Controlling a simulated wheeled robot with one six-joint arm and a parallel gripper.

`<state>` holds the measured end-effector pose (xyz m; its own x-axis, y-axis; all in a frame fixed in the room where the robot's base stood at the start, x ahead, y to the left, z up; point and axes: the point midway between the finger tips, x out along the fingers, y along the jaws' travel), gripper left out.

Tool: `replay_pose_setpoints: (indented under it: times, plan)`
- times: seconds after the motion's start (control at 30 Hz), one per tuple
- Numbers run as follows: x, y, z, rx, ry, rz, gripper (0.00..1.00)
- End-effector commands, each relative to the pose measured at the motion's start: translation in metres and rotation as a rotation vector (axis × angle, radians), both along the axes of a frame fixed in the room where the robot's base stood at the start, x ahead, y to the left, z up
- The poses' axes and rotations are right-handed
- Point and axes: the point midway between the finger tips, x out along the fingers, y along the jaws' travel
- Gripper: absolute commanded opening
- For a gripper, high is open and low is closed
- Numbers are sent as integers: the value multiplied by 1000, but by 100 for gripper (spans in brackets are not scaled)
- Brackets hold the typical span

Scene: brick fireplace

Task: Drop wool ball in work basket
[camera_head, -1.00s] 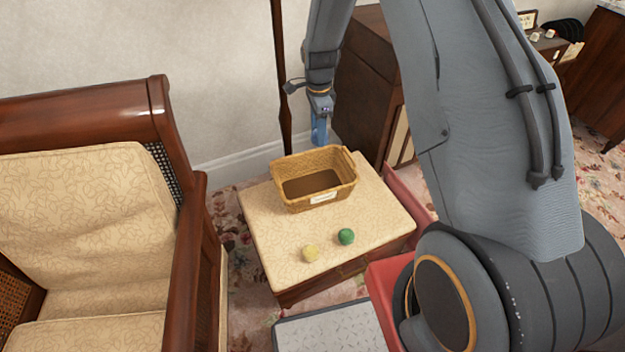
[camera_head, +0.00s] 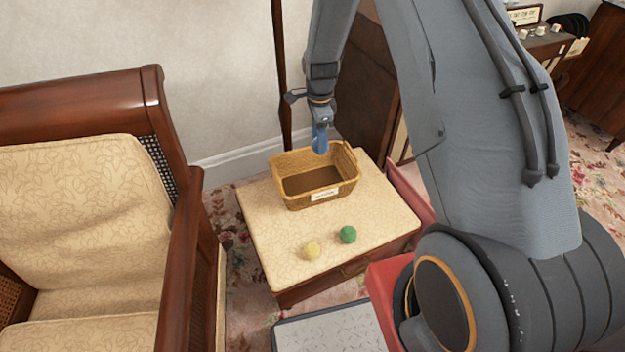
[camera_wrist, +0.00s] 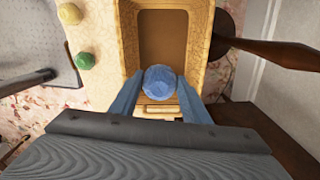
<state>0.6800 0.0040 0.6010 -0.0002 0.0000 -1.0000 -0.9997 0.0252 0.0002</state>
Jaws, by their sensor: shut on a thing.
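My gripper (camera_head: 320,145) points down over the back right part of the wicker work basket (camera_head: 331,194). In the wrist view my gripper (camera_wrist: 160,88) is shut on a blue wool ball (camera_wrist: 160,80), held between its two blue fingers. The ball is hard to make out from the blue fingers in the head view. In the wrist view the ball appears over the near end of the basket (camera_wrist: 201,35); the basket's brown inside looks empty. A yellow ball (camera_head: 312,250) and a green ball (camera_head: 348,234) lie on the cushioned stool in front of the basket.
The basket stands on a cream cushioned stool (camera_head: 262,225). A wooden armchair (camera_head: 85,200) is at left. A dark wooden cabinet (camera_head: 360,85) and a thin dark pole (camera_head: 281,70) stand behind. The stool's front left is clear.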

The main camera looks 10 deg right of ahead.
Motion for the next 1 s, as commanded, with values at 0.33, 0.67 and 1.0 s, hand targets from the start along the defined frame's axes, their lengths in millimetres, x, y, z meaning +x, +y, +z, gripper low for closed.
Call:
replay_pose_setpoints:
  times: [0.33,0.67,1.0]
  plan:
    - [0,0,0,0,0,0,64]
    - [2,0,19,0,-4,0,64]
    - [1,0,69,0,-2,0,64]
